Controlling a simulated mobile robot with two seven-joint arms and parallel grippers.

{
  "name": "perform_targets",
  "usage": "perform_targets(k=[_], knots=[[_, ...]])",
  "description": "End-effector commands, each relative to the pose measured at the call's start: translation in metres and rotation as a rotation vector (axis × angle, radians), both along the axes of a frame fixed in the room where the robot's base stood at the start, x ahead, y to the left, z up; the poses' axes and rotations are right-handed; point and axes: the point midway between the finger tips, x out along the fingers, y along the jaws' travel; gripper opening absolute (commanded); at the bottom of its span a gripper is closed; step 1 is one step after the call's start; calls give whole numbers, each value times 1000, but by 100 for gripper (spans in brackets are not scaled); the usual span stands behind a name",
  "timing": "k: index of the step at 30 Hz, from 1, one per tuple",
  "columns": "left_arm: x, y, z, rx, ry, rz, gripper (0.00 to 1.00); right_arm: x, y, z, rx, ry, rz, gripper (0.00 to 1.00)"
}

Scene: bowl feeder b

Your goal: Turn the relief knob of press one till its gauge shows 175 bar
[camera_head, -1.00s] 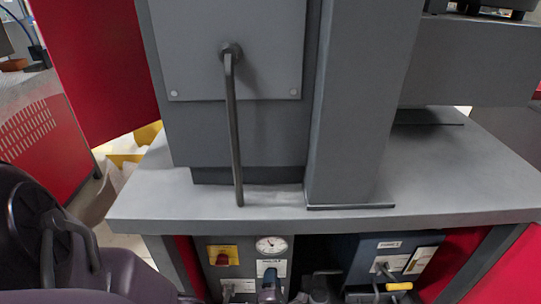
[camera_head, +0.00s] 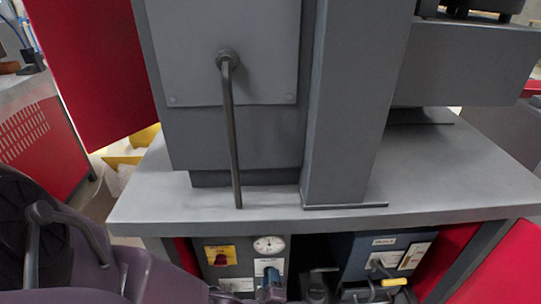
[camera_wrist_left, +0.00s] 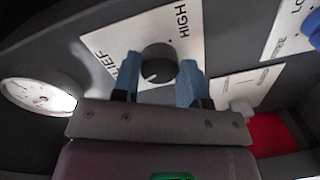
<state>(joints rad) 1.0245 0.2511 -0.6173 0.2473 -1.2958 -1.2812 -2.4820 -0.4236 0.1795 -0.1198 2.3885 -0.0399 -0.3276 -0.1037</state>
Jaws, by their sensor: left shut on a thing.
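The press's round white gauge (camera_head: 269,244) is on the grey panel under the bench top; it also shows at the left of the wrist view (camera_wrist_left: 38,96). Its dial is too small to read surely. The dark round relief knob (camera_wrist_left: 158,64) sits on a white plate (camera_wrist_left: 120,42) marked HIGH, with other lettering partly hidden. My left gripper (camera_wrist_left: 160,80) has its blue fingertips on both sides of the knob and is shut on it. In the head view the left gripper's blue fingers (camera_head: 270,286) show below the gauge. My right gripper is not in view.
A red-and-yellow switch (camera_head: 220,255) is left of the gauge. A blue unit with a yellow-handled lever (camera_head: 393,282) stands to the right. The bench top (camera_head: 250,215) overhangs the panel. A blue knob (camera_wrist_left: 313,28) is at the wrist view's upper right.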

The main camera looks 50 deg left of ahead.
Motion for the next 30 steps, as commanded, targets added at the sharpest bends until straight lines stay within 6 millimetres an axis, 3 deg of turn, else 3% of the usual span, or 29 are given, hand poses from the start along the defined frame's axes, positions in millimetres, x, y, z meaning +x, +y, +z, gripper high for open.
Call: perform_targets(k=[30], knots=[[2, 1, 1, 124, 142, 0, 16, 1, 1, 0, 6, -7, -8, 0]])
